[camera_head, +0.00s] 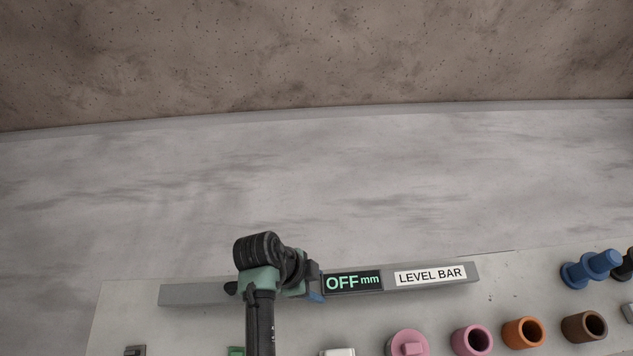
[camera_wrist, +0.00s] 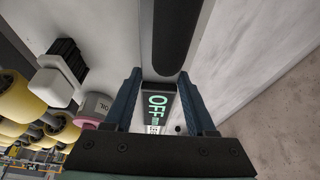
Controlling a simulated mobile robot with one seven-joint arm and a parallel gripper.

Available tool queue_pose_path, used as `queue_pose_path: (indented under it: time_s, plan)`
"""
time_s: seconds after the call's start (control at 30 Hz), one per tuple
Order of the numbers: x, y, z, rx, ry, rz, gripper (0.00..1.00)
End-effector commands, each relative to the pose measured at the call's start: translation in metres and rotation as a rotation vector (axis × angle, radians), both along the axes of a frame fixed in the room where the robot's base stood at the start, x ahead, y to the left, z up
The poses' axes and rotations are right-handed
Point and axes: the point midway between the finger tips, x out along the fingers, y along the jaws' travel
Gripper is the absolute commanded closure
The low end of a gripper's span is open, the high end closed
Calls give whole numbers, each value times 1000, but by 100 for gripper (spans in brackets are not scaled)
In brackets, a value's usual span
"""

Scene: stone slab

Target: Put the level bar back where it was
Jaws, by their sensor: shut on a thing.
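The level bar (camera_head: 430,276) is a long grey bar with a dark display reading "OFF mm" and a white "LEVEL BAR" label. My arm hides part of the bar. I cannot tell if the bar touches the surface beneath.
Blue spool (camera_head: 590,268), pink ring (camera_head: 472,340), orange ring (camera_head: 524,332) and brown ring (camera_head: 584,327) stand at the front right. A pink lidded piece (camera_head: 408,345) is near.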

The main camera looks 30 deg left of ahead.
Motion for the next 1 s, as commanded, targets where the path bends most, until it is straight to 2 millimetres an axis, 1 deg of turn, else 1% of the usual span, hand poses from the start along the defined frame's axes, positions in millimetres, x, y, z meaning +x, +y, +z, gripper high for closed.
queue_pose_path:
  time_s: [0.1, 0.2, 0.3, 0.57, 0.6, 0.73, 1.0]
  plan:
    - [0, 0, -18, -2, 1, 1, 100]
    - [0, 0, -29, -1, 0, 1, 100]
    - [1, 0, -32, -1, -1, 1, 100]
    - [1, 0, -33, 0, -1, 0, 100]
    - [0, 0, -33, 0, 2, 1, 37]
    - [0, 0, -33, 0, 2, 1, 14]
    - [0, 0, -33, 0, 2, 1, 14]
